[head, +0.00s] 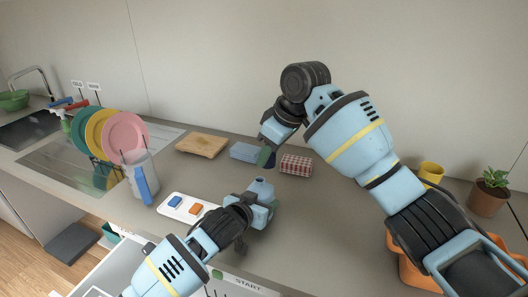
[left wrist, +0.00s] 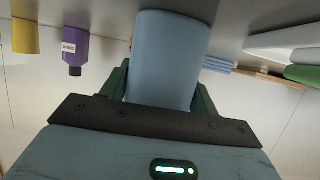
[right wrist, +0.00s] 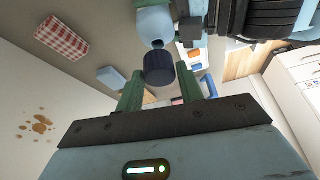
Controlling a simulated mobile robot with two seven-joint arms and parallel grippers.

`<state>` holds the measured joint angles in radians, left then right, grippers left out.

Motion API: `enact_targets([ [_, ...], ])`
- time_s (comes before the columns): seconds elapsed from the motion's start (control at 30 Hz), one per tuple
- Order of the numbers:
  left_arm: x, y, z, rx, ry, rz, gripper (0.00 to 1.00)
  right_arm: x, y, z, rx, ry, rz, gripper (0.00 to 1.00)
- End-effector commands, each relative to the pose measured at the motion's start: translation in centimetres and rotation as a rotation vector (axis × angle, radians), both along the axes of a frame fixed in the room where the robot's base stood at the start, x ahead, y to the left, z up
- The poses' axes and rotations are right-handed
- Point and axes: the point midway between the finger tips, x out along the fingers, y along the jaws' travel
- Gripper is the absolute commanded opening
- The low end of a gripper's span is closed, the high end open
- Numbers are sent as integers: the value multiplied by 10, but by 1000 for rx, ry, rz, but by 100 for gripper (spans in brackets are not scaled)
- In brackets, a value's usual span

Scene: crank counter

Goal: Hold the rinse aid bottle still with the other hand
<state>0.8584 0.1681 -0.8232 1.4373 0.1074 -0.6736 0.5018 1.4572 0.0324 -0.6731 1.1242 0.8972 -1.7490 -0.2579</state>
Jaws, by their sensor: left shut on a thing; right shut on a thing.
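The light blue rinse aid bottle (head: 262,186) stands upright near the counter's front edge in the head view. My left gripper (head: 258,203) is shut around its body; the bottle also fills the space between the fingers in the left wrist view (left wrist: 170,60). My right gripper (head: 267,156) is above the bottle and shut on a dark blue cap, seen between its green fingers in the right wrist view (right wrist: 160,68). The bottle's narrow neck shows just beyond the cap there (right wrist: 157,42). The cap appears off the neck, with a small gap in the head view.
A cutting board (head: 202,146), blue block (head: 244,151) and red checkered item (head: 296,165) lie behind. An orange crate (head: 405,265) stands right.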

Motion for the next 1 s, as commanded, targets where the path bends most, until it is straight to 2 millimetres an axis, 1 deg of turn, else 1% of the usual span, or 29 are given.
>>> enact_targets([
  [0.03, -3, 2, -13, 10, 22, 4, 33, -1, -3, -1, 1, 3, -1, 28],
  [0.8, -3, 2, -13, 10, 22, 4, 33, -28, -41, 22, 0, 2, -1, 28],
  [1.0, -3, 2, -13, 10, 22, 4, 33, -32, -46, 25, 0, 4, 0, 28],
])
